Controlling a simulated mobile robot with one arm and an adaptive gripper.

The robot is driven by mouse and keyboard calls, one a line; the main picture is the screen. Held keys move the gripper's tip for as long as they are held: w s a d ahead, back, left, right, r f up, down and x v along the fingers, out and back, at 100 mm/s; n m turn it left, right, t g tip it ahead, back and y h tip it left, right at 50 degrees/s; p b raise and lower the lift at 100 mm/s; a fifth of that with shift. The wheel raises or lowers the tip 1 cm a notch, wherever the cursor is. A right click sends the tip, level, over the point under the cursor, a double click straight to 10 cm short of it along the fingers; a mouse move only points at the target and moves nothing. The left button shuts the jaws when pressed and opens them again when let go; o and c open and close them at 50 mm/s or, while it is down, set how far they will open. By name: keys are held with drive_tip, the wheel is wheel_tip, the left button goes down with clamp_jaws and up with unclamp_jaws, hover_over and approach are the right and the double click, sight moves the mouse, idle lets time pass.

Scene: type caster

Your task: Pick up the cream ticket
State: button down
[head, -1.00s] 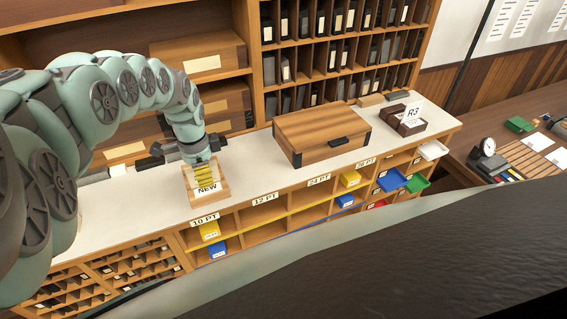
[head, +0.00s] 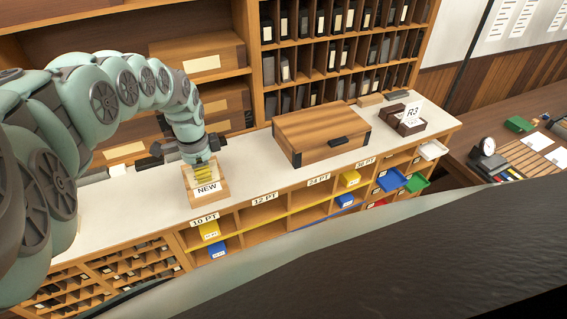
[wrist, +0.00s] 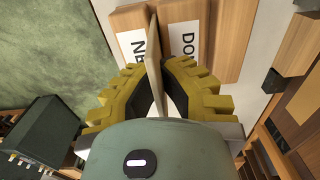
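The cream ticket (wrist: 153,62) shows nearly edge-on in the wrist view, a thin upright card between the yellow fingers of my gripper (wrist: 156,68). Both fingertips sit against its faces. In the head view my gripper (head: 203,178) points down over a wooden holder (head: 222,190) labelled NEW at the left of the counter, and the ticket is hidden there by the fingers. In the wrist view the holder (wrist: 133,20) shows two labels, NEW and one partly hidden that starts with DO. I cannot tell whether the ticket's lower edge still touches the holder.
A wooden case (head: 320,130) with a dark handle stands right of the holder. A dark block (head: 400,122) with an R3 card stands farther right. Pigeonholes with labelled bins (head: 209,230) run below the counter front.

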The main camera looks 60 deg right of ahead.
drive_tip(key=shift+r, duration=0.15)
drive_tip(key=shift+w+r+b, duration=0.1)
drive_tip(key=shift+r+b, duration=1.15)
drive_tip(key=shift+r, duration=0.1)
drive_tip(key=shift+a+r, duration=0.1)
drive_tip(key=shift+r, duration=0.15)
drive_tip(key=shift+s+r, duration=0.1)
drive_tip(key=shift+s, duration=0.3)
drive_tip(key=shift+s+a, duration=0.35)
drive_tip(key=shift+s, duration=0.2)
drive_tip(key=shift+s+a+r, duration=0.1)
drive_tip(key=shift+s+a, duration=0.15)
drive_tip(key=shift+a, duration=0.25)
drive_tip(key=shift+s+a+r+p, duration=0.2)
drive_tip(key=shift+s+p, duration=0.1)
drive_tip(key=shift+s, duration=0.2)
drive_tip(key=s+a+p, duration=0.6)
drive_tip(key=s+p, duration=0.3)
drive_tip(key=p, duration=0.5)
drive_tip(key=shift+s+a+r+p, duration=0.4)
